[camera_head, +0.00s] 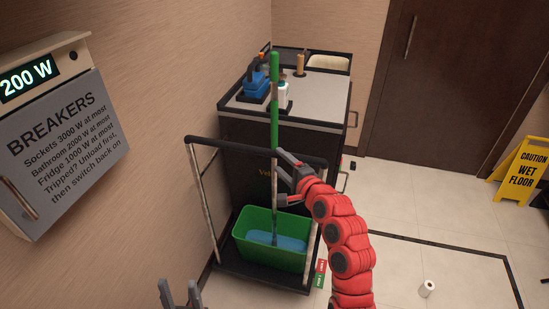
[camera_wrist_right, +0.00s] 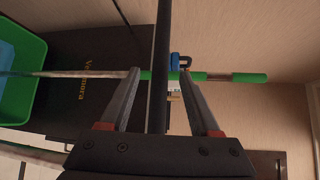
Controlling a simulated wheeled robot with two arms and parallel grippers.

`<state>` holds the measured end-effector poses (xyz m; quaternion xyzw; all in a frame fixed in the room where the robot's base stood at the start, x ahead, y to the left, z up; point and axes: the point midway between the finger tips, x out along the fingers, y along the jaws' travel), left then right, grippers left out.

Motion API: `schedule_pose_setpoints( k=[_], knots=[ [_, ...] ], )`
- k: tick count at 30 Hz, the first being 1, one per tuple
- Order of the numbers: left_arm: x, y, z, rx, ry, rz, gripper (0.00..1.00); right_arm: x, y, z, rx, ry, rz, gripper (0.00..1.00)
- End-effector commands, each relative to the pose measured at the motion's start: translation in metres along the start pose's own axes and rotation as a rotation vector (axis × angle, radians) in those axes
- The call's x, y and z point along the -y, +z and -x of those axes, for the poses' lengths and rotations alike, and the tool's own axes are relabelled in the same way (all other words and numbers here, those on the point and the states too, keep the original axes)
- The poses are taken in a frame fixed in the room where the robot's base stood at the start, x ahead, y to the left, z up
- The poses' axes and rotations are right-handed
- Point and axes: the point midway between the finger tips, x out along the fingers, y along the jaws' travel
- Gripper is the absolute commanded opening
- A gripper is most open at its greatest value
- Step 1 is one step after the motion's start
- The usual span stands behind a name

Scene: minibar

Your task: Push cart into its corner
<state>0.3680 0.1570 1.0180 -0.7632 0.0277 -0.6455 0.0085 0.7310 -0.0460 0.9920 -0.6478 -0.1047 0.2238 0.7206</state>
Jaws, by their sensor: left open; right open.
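A low cart (camera_head: 223,277) with a black deck, pale posts and a black push bar (camera_head: 225,144) stands by the left wall, in front of a dark cabinet. On its deck sits a green bucket (camera_head: 262,255) with blue water and a green-handled mop (camera_head: 274,90). My right gripper (camera_head: 279,181) is open at the bar's right part. In the right wrist view, the black bar (camera_wrist_right: 161,60) passes in front of the spread fingers (camera_wrist_right: 165,88), with no visible grip; contact is unclear. My left gripper (camera_head: 180,293) is open and empty at the bottom edge.
The dark cabinet (camera_head: 245,130) carries a blue item (camera_head: 256,84) and bottles. A breaker box (camera_head: 60,140) is on the left wall. A yellow wet-floor sign (camera_head: 522,170) and a white roll (camera_head: 427,289) stand right. A black outline (camera_head: 440,241) marks open tiled floor.

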Motion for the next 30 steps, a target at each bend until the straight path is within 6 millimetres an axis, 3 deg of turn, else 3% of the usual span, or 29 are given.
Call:
schedule_pose_setpoints(
  k=[9,15,21,30],
  knots=[
    [-0.001,0.002,0.013,0.0,0.0,0.0,0.5,-0.001,-0.002,0.069,-0.003,-0.004,-0.001,0.63],
    [-0.001,0.003,0.017,0.0,0.0,0.0,0.5,0.0,-0.001,0.1,-0.001,-0.004,-0.001,0.63],
    [-0.001,0.003,0.018,0.0,0.0,0.0,0.5,0.001,0.0,0.113,-0.001,-0.003,0.001,0.63],
    [-0.001,0.003,0.017,0.0,0.0,0.0,0.5,0.001,0.0,0.114,0.0,-0.001,0.001,0.63]
  ],
)
